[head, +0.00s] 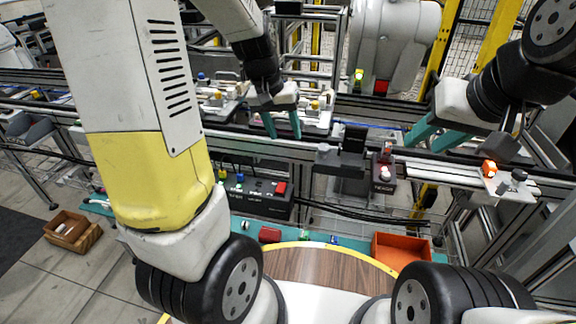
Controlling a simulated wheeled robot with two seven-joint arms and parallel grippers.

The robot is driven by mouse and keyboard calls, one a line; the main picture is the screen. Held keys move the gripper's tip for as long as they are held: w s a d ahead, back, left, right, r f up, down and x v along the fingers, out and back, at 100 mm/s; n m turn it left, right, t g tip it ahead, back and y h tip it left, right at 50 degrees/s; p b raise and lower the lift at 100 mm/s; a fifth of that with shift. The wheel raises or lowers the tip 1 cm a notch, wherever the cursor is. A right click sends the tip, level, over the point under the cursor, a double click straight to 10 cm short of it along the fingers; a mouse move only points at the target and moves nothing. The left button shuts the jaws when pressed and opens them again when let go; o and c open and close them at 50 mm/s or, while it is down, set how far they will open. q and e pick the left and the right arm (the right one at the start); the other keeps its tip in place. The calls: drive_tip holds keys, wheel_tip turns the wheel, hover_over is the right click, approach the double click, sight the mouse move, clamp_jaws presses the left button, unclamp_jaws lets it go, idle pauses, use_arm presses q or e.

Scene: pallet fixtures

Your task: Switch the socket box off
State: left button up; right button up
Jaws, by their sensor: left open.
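The socket box is a long black box (262,204) below the conveyor rail, left of centre in the head view. Small blue and yellow plug-like parts show on its left half, and a red switch (281,187) sits at its right end. I cannot tell the switch's position. My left gripper (283,134) has two teal fingers apart and pointing down, empty, above and behind the box and not touching it. My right gripper (428,140) is far to the right, its teal fingers apart and empty. My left arm hides the area left of the box.
A lit orange lamp (489,168) is farther right. An orange bin (398,251) and a round wooden table (325,270) lie in front.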

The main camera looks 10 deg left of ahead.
use_arm(q)
drive_tip(key=w+f+g, duration=0.1)
drive_tip(key=w+f, duration=0.3)
drive_tip(key=f, duration=0.4)
drive_tip(key=g+y, duration=0.2)
approach(280, 189)
drive_tip(key=shift+s+d, duration=0.15)
drive_tip(key=shift+s, duration=0.05)
wheel_tip(280, 189, down, 8)
